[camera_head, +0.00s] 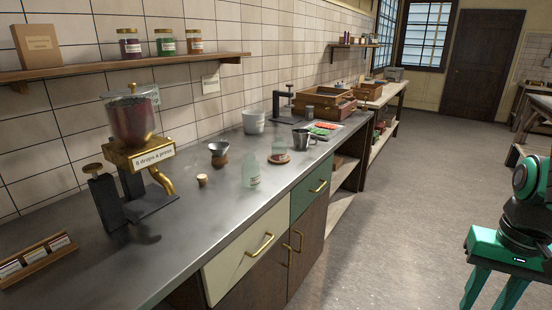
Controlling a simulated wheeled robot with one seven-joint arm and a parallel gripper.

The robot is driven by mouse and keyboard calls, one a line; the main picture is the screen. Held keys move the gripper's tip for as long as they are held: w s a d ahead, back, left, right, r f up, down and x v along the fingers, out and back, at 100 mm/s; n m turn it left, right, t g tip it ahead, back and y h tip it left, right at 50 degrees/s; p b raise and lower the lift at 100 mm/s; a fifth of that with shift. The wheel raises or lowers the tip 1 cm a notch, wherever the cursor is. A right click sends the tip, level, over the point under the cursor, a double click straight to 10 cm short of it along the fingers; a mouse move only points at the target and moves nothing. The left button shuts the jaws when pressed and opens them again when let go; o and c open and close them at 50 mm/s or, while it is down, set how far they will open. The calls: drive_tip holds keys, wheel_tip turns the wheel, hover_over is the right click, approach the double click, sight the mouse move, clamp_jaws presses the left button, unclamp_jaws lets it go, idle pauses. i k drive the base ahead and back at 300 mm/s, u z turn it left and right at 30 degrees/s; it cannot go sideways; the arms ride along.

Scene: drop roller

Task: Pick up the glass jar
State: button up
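A clear glass jar (251,168) with a small pale label stands upright near the front edge of the grey metal counter (185,235). Another faint glass vessel (279,146) shows just behind it, above a round wooden coaster (279,158); its outline is hard to make out. My gripper (490,298), with green fingers, is at the lower right, over the floor and well away from the counter. Its fingers are apart with nothing visible between them; their tips are near or past the picture's lower edge.
A cork (202,180), a dark funnel on a wooden base (219,154) and a metal cup (302,139) stand near the jar. A brass dispenser (137,152) is at the left. Lidded jars (165,42) line the shelf. The floor (400,210) before the counter is clear.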

sight(278, 147)
drive_tip(key=u, duration=0.1)
drive_tip(key=i, duration=1.4)
drive_tip(key=z, duration=0.25)
